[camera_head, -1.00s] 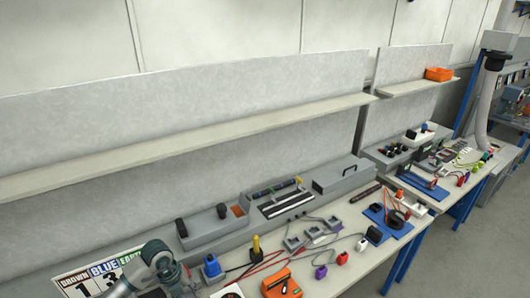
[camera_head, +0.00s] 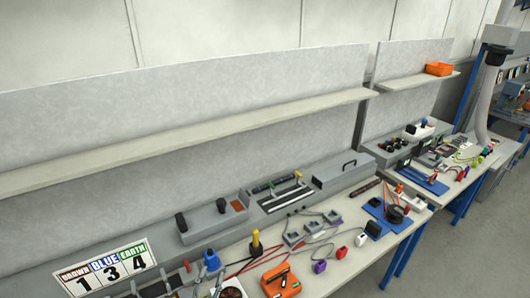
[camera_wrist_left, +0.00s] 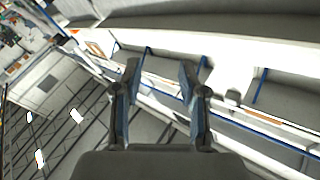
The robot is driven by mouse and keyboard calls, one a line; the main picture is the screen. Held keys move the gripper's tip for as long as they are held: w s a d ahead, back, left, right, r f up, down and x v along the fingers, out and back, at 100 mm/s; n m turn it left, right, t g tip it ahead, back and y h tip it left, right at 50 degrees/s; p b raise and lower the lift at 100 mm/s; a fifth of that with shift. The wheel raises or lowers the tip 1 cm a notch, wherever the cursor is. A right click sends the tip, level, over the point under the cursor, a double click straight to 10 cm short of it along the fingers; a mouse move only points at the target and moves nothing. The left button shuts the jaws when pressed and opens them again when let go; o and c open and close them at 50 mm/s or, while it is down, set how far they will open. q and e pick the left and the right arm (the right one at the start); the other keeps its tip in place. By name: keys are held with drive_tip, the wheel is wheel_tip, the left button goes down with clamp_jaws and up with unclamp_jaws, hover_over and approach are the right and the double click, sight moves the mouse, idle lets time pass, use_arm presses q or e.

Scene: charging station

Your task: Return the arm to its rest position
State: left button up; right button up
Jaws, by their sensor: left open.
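My left gripper (camera_wrist_left: 160,77) shows clearly in the left wrist view. Its two fingers stand apart with nothing between them. Beyond the fingers are white bench edges with blue strips (camera_wrist_left: 253,117) and grey floor (camera_wrist_left: 160,118); the fingers touch nothing that I can see. In the head view I cannot clearly pick out the left arm among the small parts at the bottom edge. My right gripper is in neither view.
The workbench carries a number sign (camera_head: 106,269), a blue plug-like part (camera_head: 212,260), an orange device (camera_head: 281,281), a grey box (camera_head: 343,171) and cables. A long shelf (camera_head: 190,135) runs above. An orange bin (camera_head: 439,69) stands at the far right.

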use_arm(q)
drive_tip(key=s+a+f+n+g+y, duration=0.1)
drive_tip(key=s+a+f+g, duration=0.1)
drive_tip(key=s+f+g, duration=0.2)
drive_tip(key=s+a+f+n+g+y, duration=0.1)
drive_tip(key=s+a+f+n+g, duration=0.1)
drive_tip(key=s+f+g, duration=0.2)
drive_tip(key=s+a+f+n+g+y, duration=0.2)
drive_tip(key=s+f, duration=0.6)
drive_tip(key=f, duration=0.5)
drive_tip(key=shift+s+a+g, duration=0.25)
drive_tip(key=shift+s+g, duration=0.05)
drive_tip(key=shift+g, duration=0.6)
drive_tip(key=s+d+f+g, duration=0.1)
drive_tip(key=s+f+g, duration=0.25)
drive_tip(key=s, duration=0.55)
wheel_tip(320, 180, down, 24)
drive_tip(key=s+g, duration=0.2)
drive_tip(key=s+a+f+g, duration=0.1)
drive_tip(key=s+a+f, duration=0.2)
drive_tip(key=s+f, duration=1.5)
drive_tip(key=shift+m+h, duration=0.3)
drive_tip(key=shift+f, duration=0.1)
